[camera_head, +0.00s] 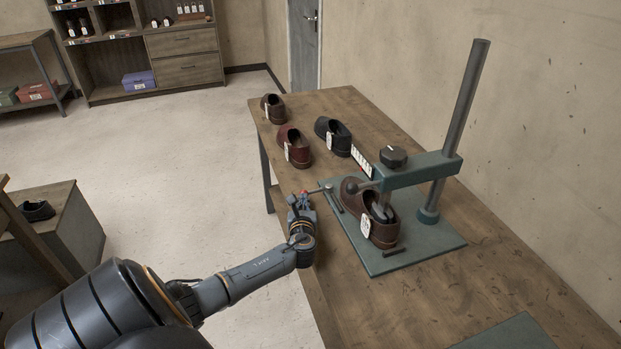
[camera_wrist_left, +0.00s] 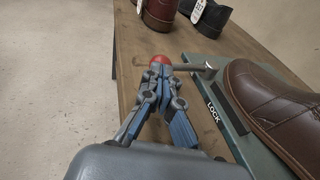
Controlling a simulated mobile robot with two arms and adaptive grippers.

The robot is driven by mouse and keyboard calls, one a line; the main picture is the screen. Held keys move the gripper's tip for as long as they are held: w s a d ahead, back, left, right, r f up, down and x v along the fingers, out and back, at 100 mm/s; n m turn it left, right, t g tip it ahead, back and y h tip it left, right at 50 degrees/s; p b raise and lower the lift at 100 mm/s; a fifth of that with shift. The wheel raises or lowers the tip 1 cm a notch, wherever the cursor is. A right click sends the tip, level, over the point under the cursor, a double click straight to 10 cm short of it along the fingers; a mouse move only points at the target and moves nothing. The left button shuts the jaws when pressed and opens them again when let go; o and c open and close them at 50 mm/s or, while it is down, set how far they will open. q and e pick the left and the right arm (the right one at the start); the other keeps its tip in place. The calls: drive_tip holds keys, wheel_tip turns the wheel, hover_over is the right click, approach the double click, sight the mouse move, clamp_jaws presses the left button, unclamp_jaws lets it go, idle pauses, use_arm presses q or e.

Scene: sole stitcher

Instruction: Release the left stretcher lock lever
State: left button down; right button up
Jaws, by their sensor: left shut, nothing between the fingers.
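The lock lever (camera_wrist_left: 188,67) is a grey rod with a red ball knob (camera_wrist_left: 160,59). It reaches left from a pivot on the green stretcher base (camera_head: 390,262), beside a white LOCK label (camera_wrist_left: 214,112). In the head view the red knob (camera_head: 304,191) shows just above my left gripper (camera_head: 303,196). My left gripper's fingers (camera_wrist_left: 160,70) are shut and empty. Their tips are right at the knob in the wrist view; I cannot tell whether they touch it. A brown shoe (camera_head: 386,233) sits on the stretcher under its green arm (camera_head: 425,168). My right gripper is out of view.
Several tagged shoes stand on the wooden table (camera_head: 340,100), including a red-brown one (camera_head: 293,148) and a black one (camera_head: 333,135) behind the lever. The stretcher's tall post (camera_head: 458,120) rises at the right. Open floor lies left of the table.

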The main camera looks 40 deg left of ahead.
use_arm(q)
drive_tip(key=a+m+t+h, duration=0.1)
drive_tip(key=a+m+h+b, duration=0.1)
drive_tip(key=a+m+t+h, duration=0.1)
drive_tip(key=shift+w+a+f+m+t+h+b, duration=0.2)
drive_tip(key=shift+w+a+m+t+h+b, duration=0.1)
drive_tip(key=shift+w+h+b, duration=0.1)
drive_tip(key=shift+w+a+r+b, duration=0.1)
drive_tip(key=shift+w+a+b, duration=0.45)
drive_tip(key=shift+a, duration=0.3)
drive_tip(key=shift+w+a+r, duration=0.1)
drive_tip(key=shift+a+r, duration=0.05)
drive_tip(key=shift+a+r, duration=0.15)
drive_tip(key=shift+r, duration=0.05)
